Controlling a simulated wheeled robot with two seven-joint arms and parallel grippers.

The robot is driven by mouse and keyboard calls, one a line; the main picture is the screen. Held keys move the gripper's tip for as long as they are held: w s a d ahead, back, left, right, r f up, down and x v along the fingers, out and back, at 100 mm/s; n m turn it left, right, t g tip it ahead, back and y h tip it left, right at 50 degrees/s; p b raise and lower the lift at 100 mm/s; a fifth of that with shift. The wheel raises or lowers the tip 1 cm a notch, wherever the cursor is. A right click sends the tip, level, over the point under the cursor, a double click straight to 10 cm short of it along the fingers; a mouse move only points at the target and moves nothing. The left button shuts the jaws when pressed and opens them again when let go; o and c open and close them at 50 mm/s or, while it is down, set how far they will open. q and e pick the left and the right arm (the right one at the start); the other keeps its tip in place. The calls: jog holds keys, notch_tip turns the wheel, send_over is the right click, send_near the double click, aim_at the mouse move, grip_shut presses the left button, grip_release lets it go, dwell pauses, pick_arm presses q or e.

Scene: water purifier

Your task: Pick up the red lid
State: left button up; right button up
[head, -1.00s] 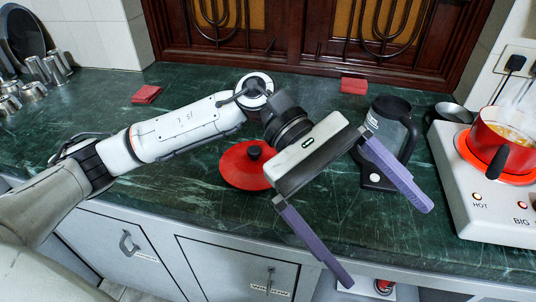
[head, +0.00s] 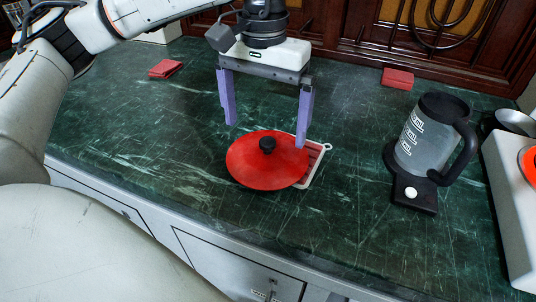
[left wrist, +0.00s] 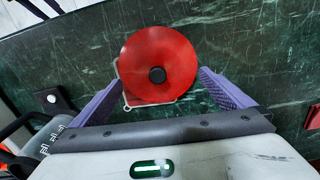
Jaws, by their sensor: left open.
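Nothing is between the fingers' grip. My right gripper is not in view.
A clear pitcher (head: 420,140) on a black base stands to the right of the lid. A white stove unit (head: 515,190) is at the right edge. Red cloths (head: 165,68) and (head: 397,78) lie at the back. The counter left of the lid is clear.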

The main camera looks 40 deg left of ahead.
aim_at(268, 140)
pick_arm(q)
jog(key=f, duration=0.5)
jog(key=shift+w+d+f, duration=0.1)
jog(key=shift+w+d, duration=0.1)
jog(key=shift+c, duration=0.3)
